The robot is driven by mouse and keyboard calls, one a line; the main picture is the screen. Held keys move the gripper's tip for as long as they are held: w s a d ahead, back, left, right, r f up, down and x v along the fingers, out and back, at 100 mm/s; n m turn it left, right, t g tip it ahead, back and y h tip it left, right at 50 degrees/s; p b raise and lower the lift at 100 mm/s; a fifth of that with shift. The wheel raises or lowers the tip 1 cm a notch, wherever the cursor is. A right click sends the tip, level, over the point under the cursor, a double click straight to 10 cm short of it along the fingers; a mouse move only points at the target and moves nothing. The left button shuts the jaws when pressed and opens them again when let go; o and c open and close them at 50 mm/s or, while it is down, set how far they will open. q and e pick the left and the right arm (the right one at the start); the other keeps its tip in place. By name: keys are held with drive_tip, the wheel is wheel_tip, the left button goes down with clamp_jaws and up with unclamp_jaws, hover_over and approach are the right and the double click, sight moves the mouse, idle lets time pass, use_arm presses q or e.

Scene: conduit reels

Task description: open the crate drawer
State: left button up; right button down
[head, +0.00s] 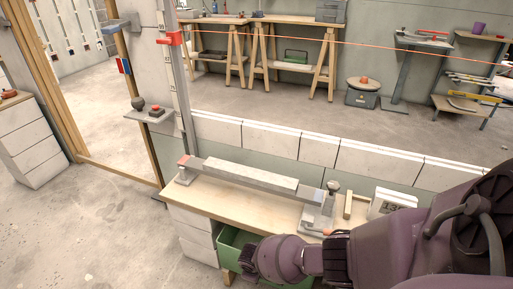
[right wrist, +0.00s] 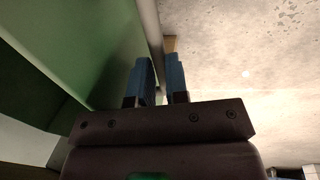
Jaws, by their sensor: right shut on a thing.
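The green crate drawer (head: 232,241) sits below the wooden workbench top, and part of its green inside shows past the bench's front edge. My right arm covers much of it in the head view. In the right wrist view its green wall (right wrist: 95,50) fills the left side. My right gripper (right wrist: 159,78) has its two blue-grey fingers on either side of a thin edge of the drawer and is shut on it. In the head view the fingertips are hidden behind my wrist. My left gripper is not in view.
The workbench (head: 235,203) carries a long grey bar (head: 235,176), a clamp-like fixture (head: 318,212) and a white box (head: 390,203). White blocks (head: 193,236) stand under its left end. A low block wall (head: 270,138) runs behind. The floor (head: 110,235) to the left is clear.

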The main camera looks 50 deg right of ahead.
use_arm(q)
drive_tip(key=p, duration=0.1)
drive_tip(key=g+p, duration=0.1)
drive_tip(key=p, duration=0.1)
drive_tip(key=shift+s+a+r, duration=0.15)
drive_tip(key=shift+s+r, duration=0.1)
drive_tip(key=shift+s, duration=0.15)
use_arm(e)
drive_tip(key=s+a, duration=0.4)
drive_tip(key=a, duration=0.6)
drive_tip(key=s+a, duration=0.4)
drive_tip(key=a, duration=0.6)
drive_tip(key=shift+s+a, duration=0.15)
drive_tip(key=shift+s, duration=0.15)
drive_tip(key=shift+f, duration=0.1)
drive_tip(key=c, duration=1.1)
unclamp_jaws()
drive_tip(key=shift+w, duration=0.1)
